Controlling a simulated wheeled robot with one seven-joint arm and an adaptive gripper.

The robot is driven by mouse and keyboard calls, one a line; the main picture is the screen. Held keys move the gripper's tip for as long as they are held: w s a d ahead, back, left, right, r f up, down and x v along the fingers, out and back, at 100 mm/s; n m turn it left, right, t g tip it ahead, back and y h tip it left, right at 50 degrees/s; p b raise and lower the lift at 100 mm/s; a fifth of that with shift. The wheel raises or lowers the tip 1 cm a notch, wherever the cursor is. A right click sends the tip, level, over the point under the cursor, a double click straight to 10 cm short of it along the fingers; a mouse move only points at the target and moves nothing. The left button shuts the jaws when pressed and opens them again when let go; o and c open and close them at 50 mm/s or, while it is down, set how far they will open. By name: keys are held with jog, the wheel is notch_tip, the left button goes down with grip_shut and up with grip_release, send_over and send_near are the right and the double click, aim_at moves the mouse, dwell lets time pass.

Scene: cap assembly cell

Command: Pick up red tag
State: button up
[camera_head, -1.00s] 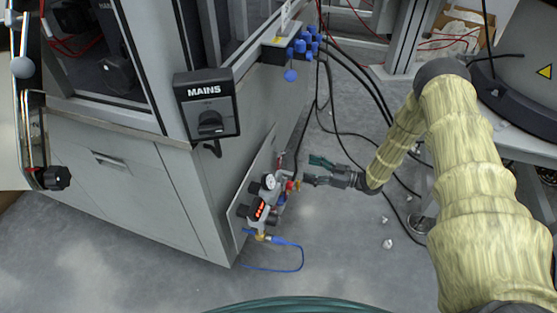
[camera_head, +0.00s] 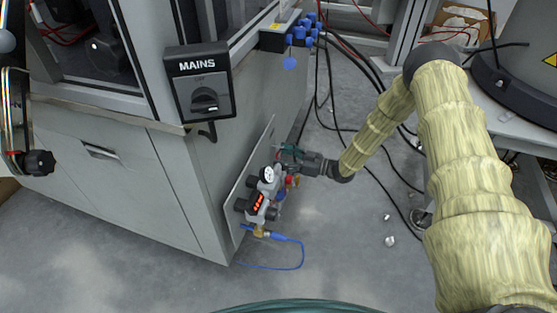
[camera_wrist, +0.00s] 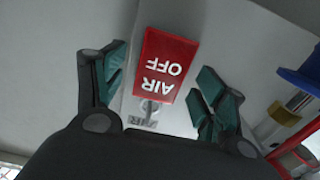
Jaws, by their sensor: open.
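The red tag (camera_wrist: 166,64) reads "AIR OFF" and appears upside down in the wrist view. It lies between the two spread fingers of my gripper (camera_wrist: 160,90), without visible contact with either one. A metal piece shows just below the tag, by a grey label on the panel (camera_wrist: 131,98). In the head view my gripper (camera_head: 286,153) is at the upper end of the panel on the cabinet's side, above the air unit. The red tag cannot be made out there, hidden by the gripper and fittings.
The air unit (camera_head: 262,193) with gauge and lit display sits close below my gripper, with a blue hose (camera_head: 301,255) looping to the floor. In the wrist view, blue and brass fittings (camera_wrist: 284,114) are close on the right. Black cables (camera_head: 318,95) hang behind. A MAINS switch (camera_head: 203,87) is on the cabinet.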

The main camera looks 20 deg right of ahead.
jog(key=shift+w+a, duration=0.1)
jog(key=shift+c, duration=0.4)
jog(key=c, duration=0.9)
jog(key=shift+r, duration=0.1)
